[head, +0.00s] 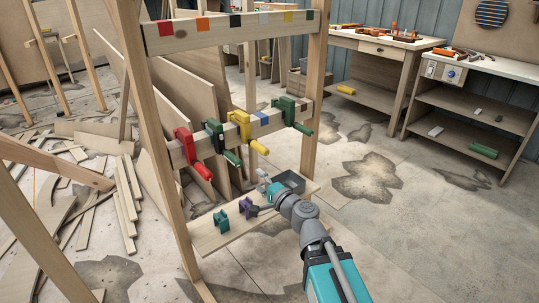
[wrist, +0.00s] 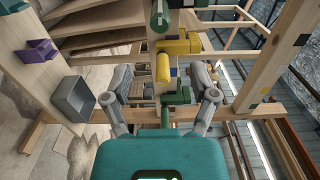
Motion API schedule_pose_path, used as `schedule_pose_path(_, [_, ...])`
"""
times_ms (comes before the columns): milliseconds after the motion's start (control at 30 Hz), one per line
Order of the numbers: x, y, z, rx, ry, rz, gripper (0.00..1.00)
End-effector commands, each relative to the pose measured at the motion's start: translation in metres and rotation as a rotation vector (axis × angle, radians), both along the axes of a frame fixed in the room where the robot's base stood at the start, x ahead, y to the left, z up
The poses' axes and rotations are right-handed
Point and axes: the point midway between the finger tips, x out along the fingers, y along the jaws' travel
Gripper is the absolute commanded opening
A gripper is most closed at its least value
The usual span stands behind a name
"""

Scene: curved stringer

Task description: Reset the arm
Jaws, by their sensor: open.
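My gripper (head: 260,192) is in front of the wooden frame, just above the low shelf board (head: 213,238). In the wrist view its two fingers (wrist: 163,98) are spread wide, with nothing held between them. A red clamp (head: 188,150), a dark green clamp (head: 216,138), a yellow clamp (head: 242,124) and a green clamp (head: 287,110) hang on the frame's middle rail. The yellow clamp (wrist: 172,48) and green clamp (wrist: 178,96) show beyond the fingers in the wrist view. A teal clamp (head: 221,219) and a purple clamp (head: 246,207) stand on the shelf board.
A grey bin (head: 289,183) stands on the shelf board beside my gripper. The top rail (head: 220,30) carries coloured patches. Wooden uprights flank the rails. Loose planks (head: 125,205) lie at left. Workbenches (head: 405,45) stand at back right. The floor at right is clear.

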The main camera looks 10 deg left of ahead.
Motion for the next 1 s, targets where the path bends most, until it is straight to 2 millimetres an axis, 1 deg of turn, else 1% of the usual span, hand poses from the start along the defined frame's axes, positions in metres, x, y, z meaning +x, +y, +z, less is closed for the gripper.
schedule_pose_path(167, [-0.001,0.0,-0.002,-0.021,-0.006,0.012,0.75])
schedule_pose_path(333, [-0.005,-0.003,-0.011,-0.112,-0.028,0.057,0.75])
schedule_pose_path(467, [-0.01,-0.01,-0.026,-0.237,-0.044,0.119,0.75])
schedule_pose_path(567, [-0.016,-0.018,-0.043,-0.357,-0.046,0.179,0.75])
schedule_pose_path(767, [-0.028,-0.047,-0.082,-0.614,-0.013,0.298,0.75])
schedule_pose_path(867, [-0.036,-0.066,-0.102,-0.74,0.025,0.355,0.75])
schedule_pose_path(967, [-0.044,-0.089,-0.122,-0.865,0.077,0.408,0.75])
schedule_pose_path(1000, [-0.048,-0.1,-0.129,-0.913,0.102,0.428,0.75])
